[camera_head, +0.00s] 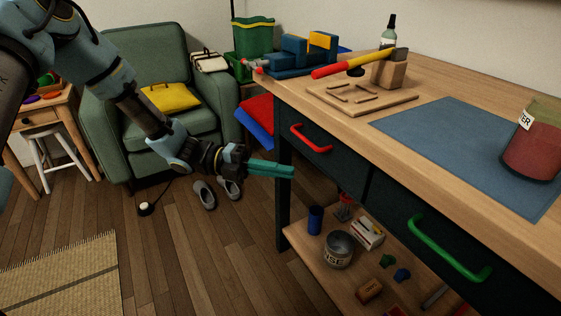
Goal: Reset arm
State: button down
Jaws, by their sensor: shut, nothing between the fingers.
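My gripper (291,172) is at the end of my arm, which reaches in from the upper left. Its teal fingers are together with nothing between them and point to the right. They are in front of the workbench's left end, below the red drawer handle (311,139) in the picture. I cannot tell whether the fingertips touch the bench.
The wooden workbench (450,95) fills the right, with a blue mat (450,140), a red can (533,150), a hammer (350,66) and a vise (290,58). Its lower shelf (310,262) holds several items. A green armchair (140,60) stands behind my arm.

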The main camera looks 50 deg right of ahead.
jog(key=shift+w+a, duration=0.1)
jog(key=shift+w, duration=0.05)
jog(key=w+a+m+t+y, duration=0.2)
jog(key=w+a+m+t, duration=0.25)
jog(key=a, duration=0.45)
jog(key=w+a+f+m+t+y, duration=0.1)
jog(key=w+a+m+t+y, duration=0.15)
jog(key=w+a+m, duration=0.55)
jog(key=w+a+m+t+y, duration=0.1)
jog(key=w+a+m+t, duration=0.3)
jog(key=a, duration=0.7)
jog(key=w+a+r+m+t+y, duration=0.1)
jog(key=w+a+r+m+t, duration=0.2)
jog(key=a, duration=0.5)
jog(key=a+r+m+t+y, duration=0.25)
jog(key=a+m+t, duration=0.2)
jog(key=a, duration=0.45)
notch_tip(320, 180, up, 17)
jog(key=h+p, duration=0.1)
jog(key=p, duration=1.6)
jog(key=shift+w+d+f+m+g, duration=0.2)
jog(key=shift+d+m+g, duration=0.1)
jog(key=shift+d+g, duration=0.15)
